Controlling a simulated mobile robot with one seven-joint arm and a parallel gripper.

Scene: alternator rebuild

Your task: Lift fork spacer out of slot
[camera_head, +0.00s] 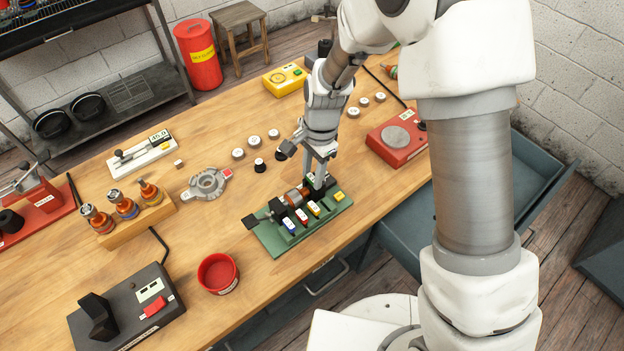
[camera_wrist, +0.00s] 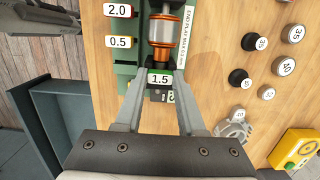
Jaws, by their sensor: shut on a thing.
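The green fixture (camera_head: 275,238) stands near the front edge of the wooden bench and carries a rotor with a copper-coloured winding (camera_head: 296,197). My gripper (camera_head: 318,178) is over the fixture's right end. In the wrist view my gripper (camera_wrist: 160,74) is shut on a dark fork spacer labelled 1.5 (camera_wrist: 160,79), one finger on each side. The rotor (camera_wrist: 164,27) lies just beyond it. Fork spacers labelled 2.0 (camera_wrist: 117,11) and 0.5 (camera_wrist: 121,42) sit along the fixture's side. The held spacer's lower part is hidden, so I cannot tell whether it is clear of its slot.
A red bowl (camera_head: 218,273) is left of the fixture. A grey ring-shaped housing (camera_head: 207,184) lies behind it, with several numbered round pieces (camera_head: 238,154) at the back. A red device (camera_head: 397,138) is at the right. An open drawer (camera_head: 535,165) juts out.

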